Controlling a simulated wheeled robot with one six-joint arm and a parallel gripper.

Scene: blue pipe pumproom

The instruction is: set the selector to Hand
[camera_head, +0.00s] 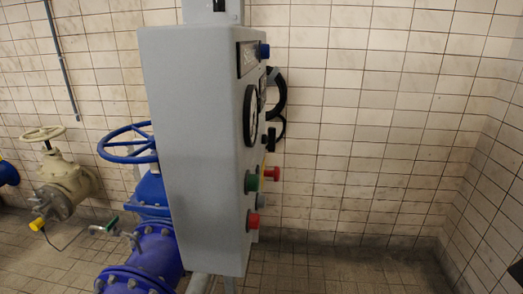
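A grey control cabinet (195,140) stands in the middle of the view, with its front face turned to the right and seen almost edge-on. A small black knob (269,138) sticks out of that face below a round gauge (250,115); it may be the selector. Its setting and any Hand label cannot be read from this angle. My gripper is not recognisable in the view.
Green (251,182) and red (253,220) buttons, another red knob (273,173) and a blue knob (264,50) project from the face. A blue handwheel (128,142) and blue pipe (150,255) are left. The floor (340,270) right of the cabinet looks clear.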

